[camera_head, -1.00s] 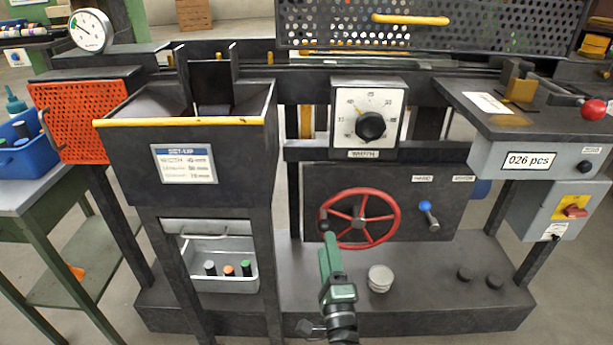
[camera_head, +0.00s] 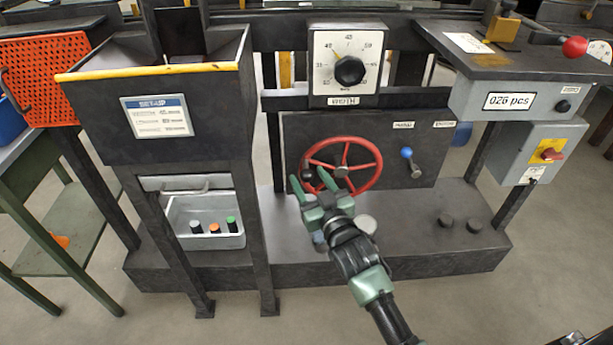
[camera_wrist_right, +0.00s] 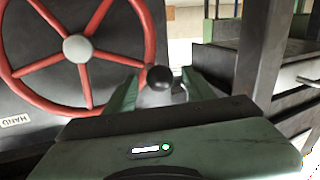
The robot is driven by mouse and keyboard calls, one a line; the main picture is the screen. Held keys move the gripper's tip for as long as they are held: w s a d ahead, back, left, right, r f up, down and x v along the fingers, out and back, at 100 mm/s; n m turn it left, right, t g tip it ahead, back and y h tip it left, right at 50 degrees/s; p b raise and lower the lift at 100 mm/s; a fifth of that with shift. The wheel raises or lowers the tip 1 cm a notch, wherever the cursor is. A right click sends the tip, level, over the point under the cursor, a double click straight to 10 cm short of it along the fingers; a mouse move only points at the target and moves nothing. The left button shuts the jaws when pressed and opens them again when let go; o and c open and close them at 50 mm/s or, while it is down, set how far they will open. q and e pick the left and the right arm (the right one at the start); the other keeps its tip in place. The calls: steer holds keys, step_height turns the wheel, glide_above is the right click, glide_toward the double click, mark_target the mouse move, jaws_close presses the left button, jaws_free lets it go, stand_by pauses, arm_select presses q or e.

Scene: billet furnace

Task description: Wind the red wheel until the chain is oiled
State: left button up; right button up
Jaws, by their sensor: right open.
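The red wheel (camera_head: 343,168) stands upright on the dark front panel of the machine, with red spokes and a pale hub. A black handle knob sits at its lower left rim. My right gripper (camera_head: 309,180) is open, its two green fingers pointing up at that knob, one on either side of it. In the right wrist view the red wheel (camera_wrist_right: 77,48) fills the left, and the black knob (camera_wrist_right: 160,76) stands between the open fingers. Whether the fingers touch it, I cannot tell. The chain is not visible. My left gripper is not in view.
A lever with a blue knob (camera_head: 407,153) is right of the wheel. A width dial (camera_head: 348,70) sits above. The hopper (camera_head: 180,115) and a grey tray (camera_head: 218,241) stand left. A round pale cap (camera_head: 366,224) and dark knobs (camera_head: 459,222) are on the base.

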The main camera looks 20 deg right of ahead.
steer(key=shift+w+a, duration=0.1)
steer(key=shift+w, duration=0.85)
jaws_close()
stand_by(0.7)
